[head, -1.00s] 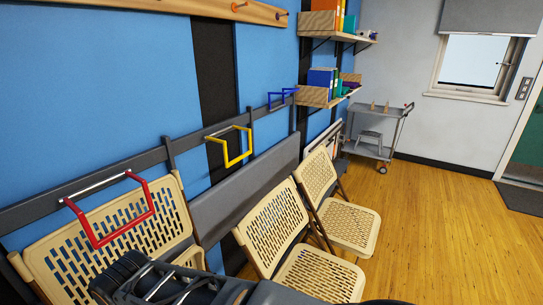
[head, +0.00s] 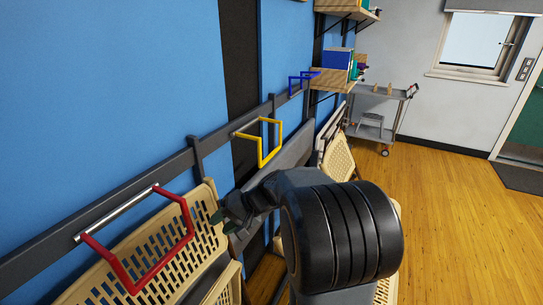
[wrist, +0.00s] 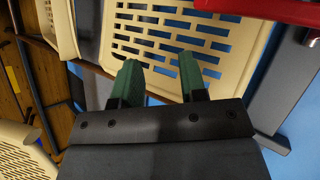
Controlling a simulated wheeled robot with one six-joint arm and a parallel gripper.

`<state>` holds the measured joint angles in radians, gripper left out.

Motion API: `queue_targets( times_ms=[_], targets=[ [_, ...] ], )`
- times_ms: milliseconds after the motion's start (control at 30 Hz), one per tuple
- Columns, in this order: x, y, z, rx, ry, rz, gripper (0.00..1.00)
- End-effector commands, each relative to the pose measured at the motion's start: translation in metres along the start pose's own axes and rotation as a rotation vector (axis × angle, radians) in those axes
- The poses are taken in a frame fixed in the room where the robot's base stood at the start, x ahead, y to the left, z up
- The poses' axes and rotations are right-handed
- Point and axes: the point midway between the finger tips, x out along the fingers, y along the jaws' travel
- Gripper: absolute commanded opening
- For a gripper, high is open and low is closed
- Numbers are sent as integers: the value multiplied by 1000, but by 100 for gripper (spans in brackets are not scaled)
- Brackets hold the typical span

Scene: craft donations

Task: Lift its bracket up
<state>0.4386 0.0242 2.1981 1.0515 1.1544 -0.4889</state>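A red U-shaped bracket (head: 133,288) hangs from a metal bar on the dark wall rail, in front of a beige folding chair back (head: 175,238). The bracket also shows at the top right of the wrist view (wrist: 268,10). A yellow bracket (head: 262,163) and a blue bracket (head: 291,87) are farther along the rail. My gripper (head: 222,213) is right of the red bracket, apart from it, near the chair's right edge. In the wrist view its green fingertips (wrist: 161,78) are spread with nothing between them, over the chair back.
The dark rail (head: 70,228) runs along the blue wall. More folding chairs (head: 338,155) stand beyond my arm, which hides part of them. A grey cart (head: 378,118) stands at the back; the wooden floor (head: 455,205) at right is clear.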

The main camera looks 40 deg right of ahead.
Motion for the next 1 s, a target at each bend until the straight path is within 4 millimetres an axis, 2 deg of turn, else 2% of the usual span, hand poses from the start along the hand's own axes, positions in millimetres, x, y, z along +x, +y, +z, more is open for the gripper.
queue_targets(
  times_ms=[33,133,200,300,400,533,700,833,1000],
  targets=[
    [-9,7,-32,70,61,-113,39],
    [-34,21,-89,151,212,-329,39],
    [-56,37,-124,192,333,-457,39],
    [-90,67,-165,230,511,-599,39],
    [-121,98,-193,252,669,-697,39],
    [-151,130,-212,267,823,-771,39],
    [-170,148,-225,272,924,-809,39],
    [-168,143,-238,271,940,-817,39],
    [-158,126,-264,272,938,-816,39]
  ],
)
